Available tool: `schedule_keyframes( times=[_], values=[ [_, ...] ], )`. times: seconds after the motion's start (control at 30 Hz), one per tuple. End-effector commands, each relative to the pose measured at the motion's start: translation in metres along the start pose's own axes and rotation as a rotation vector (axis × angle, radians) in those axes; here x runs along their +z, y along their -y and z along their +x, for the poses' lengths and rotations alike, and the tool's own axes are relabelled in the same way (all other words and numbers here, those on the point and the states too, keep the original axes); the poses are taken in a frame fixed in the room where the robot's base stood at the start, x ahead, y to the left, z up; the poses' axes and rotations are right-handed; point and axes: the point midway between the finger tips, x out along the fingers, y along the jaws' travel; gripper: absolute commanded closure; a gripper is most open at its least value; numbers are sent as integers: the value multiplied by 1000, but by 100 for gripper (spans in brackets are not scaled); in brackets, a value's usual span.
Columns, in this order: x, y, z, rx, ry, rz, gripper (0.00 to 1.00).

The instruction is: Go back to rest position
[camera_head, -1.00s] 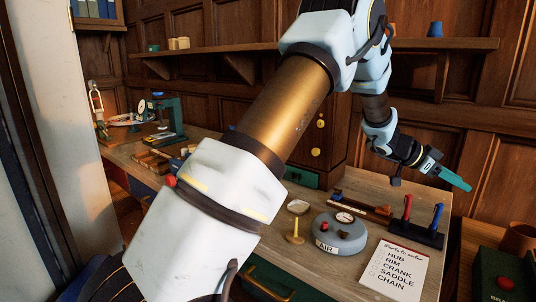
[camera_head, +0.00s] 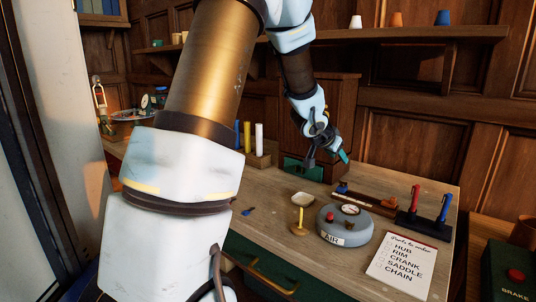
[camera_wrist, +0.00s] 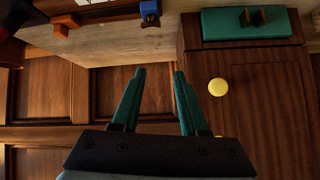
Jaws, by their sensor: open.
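My gripper (camera_head: 335,158) is raised above the back of the workbench, in front of the small wooden cabinet. In the wrist view, its two teal fingers (camera_wrist: 158,80) stand apart with nothing between them. The wrist view looks tilted, with the bench edge and the cabinet (camera_wrist: 255,90) with a yellow knob (camera_wrist: 218,87) beyond the fingers. My arm is bent, and its large white and bronze links cover the left middle of the head view and hide part of the bench.
On the bench (camera_head: 270,205) are a grey AIR device (camera_head: 345,228), a yellow peg on a base (camera_head: 299,222), a pen stand (camera_head: 420,226) and a paper list (camera_head: 401,266). A wall shelf (camera_head: 430,33) holds small cups. A BRAKE box (camera_head: 510,272) is at lower right.

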Motion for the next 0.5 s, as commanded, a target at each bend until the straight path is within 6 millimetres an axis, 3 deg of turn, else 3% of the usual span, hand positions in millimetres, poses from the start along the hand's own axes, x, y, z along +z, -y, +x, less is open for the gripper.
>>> schedule_keyframes(
  times=[0.03,0.1,0.23,0.4,0.5],
  values=[
    [30,22,-16,-65,61,-55,56],
    [69,45,-40,-140,152,-131,56],
    [147,66,-90,-241,335,-281,56],
    [238,52,-157,-285,562,-489,56],
    [274,33,-186,-276,658,-589,56]
  ],
)
